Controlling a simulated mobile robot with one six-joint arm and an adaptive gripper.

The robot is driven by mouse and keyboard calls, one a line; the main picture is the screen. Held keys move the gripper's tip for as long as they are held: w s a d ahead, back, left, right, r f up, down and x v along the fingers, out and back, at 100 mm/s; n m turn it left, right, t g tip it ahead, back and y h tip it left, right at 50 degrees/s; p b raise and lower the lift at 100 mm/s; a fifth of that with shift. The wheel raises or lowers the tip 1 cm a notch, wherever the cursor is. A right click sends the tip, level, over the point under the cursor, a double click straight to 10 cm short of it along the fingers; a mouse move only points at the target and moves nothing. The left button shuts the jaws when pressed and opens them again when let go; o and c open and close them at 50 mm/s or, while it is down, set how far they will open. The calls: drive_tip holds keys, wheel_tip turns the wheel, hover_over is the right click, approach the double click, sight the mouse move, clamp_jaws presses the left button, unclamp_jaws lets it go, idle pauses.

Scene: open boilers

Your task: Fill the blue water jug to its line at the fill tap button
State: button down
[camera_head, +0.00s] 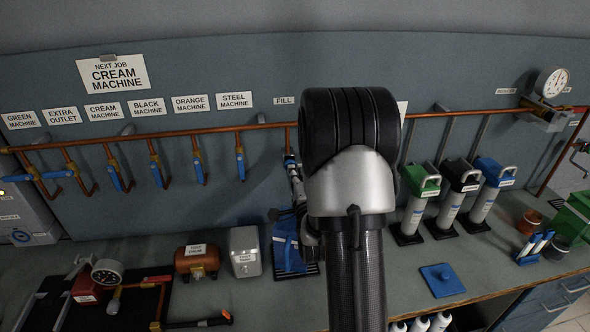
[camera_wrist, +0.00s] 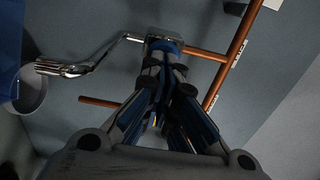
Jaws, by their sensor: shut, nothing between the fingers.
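The blue water jug (camera_head: 287,252) stands on a dark grate on the counter below the FILL label, its right side hidden by my arm. A blue shape at the left edge of the wrist view (camera_wrist: 9,50) appears to be part of the jug. The fill tap's chrome spout (camera_wrist: 88,66) and its body with a blue button (camera_wrist: 164,44) show in the wrist view. My gripper (camera_wrist: 165,62) is shut and empty, its fingertips at the button; I cannot tell whether they press it. The jug's line and water level are not visible.
A copper pipe (camera_head: 232,129) runs along the wall with several blue-handled taps. Left of the jug stand a grey box (camera_head: 245,252) and a copper tank (camera_head: 197,261). Green, black and blue-topped pumps (camera_head: 421,190) stand right of my arm.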

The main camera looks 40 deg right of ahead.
drive_tip(key=shift+s+a, duration=0.1)
drive_tip(key=shift+s, duration=0.05)
drive_tip(key=shift+r+b+x, duration=0.25)
drive_tip(key=shift+b+x, duration=0.65)
drive_tip(key=shift+x, duration=0.15)
drive_tip(key=shift+r, duration=0.15)
idle(6.7)
